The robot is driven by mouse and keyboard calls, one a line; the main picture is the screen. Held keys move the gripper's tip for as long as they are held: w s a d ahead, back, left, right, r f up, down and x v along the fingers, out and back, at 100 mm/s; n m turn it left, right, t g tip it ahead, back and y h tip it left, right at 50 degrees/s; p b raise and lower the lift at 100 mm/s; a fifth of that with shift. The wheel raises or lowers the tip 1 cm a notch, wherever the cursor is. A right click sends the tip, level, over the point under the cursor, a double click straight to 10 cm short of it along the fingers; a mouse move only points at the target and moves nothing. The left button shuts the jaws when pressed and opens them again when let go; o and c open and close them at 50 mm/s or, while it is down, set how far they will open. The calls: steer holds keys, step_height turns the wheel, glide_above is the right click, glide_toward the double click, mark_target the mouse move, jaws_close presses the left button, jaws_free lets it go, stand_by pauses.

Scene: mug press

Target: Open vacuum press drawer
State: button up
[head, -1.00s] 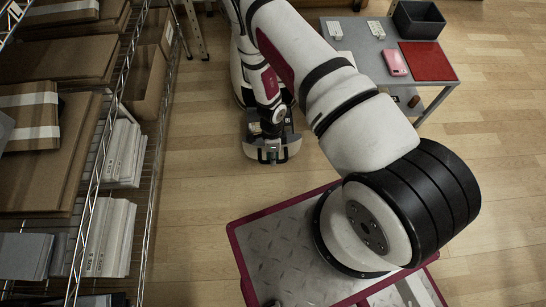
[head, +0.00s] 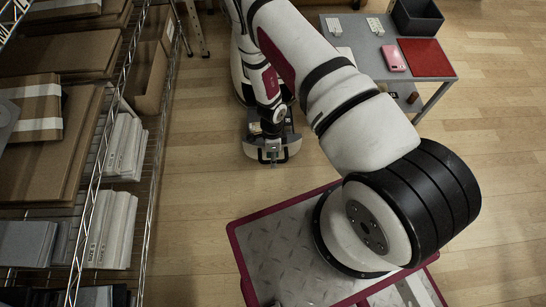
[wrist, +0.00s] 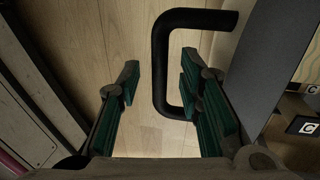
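A black U-shaped handle (wrist: 161,62) shows in the wrist view, attached to a grey panel (wrist: 262,65) at the right. I take this to be the drawer front, but its full outline is out of view. My gripper (wrist: 157,82) is open, with green-lined fingers either side of the handle's long bar. The right finger is within the loop and covers part of its near end. There is a visible gap between the left finger and the bar. The handle is not gripped.
A wire shelf (head: 98,165) with cardboard boxes and white packs runs along the left. A grey table (head: 362,45) at the upper right holds a red mat (head: 427,59), a pink object (head: 393,58) and a dark bin (head: 417,17). Wooden floor (head: 195,220) lies between.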

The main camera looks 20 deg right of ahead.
steer(key=v, duration=1.2)
stand_by(0.3)
